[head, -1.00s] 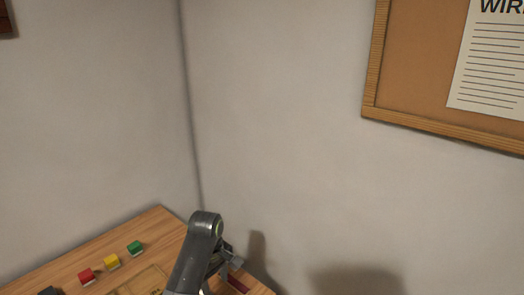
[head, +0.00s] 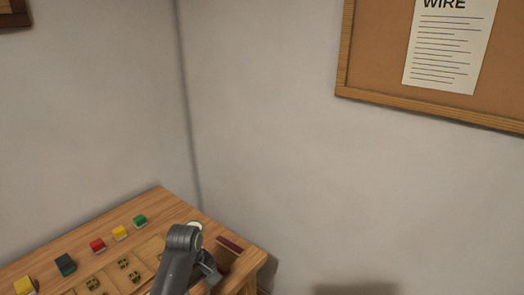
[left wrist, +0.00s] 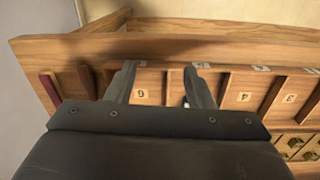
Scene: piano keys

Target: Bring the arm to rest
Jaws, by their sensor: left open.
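My left arm rises from the bottom of the head view and bends over the right end of the wooden table (head: 150,205). My left gripper (left wrist: 160,80) is open in the left wrist view, its two fingers apart with nothing between them. Beyond the fingers is a wooden rack (left wrist: 240,50) of slots split by dividers. A small white tag with a digit, 6 or 9, (left wrist: 140,93) shows between the fingers. I cannot tell if the fingers touch the wood. My right gripper is in neither view.
Coloured blocks stand along the table: yellow (head: 25,285), dark (head: 65,264), red (head: 97,245), another yellow (head: 120,232) and green (head: 140,220). A dark red bar (head: 229,244) lies near the right edge. A cork board (head: 375,60) hangs on the wall.

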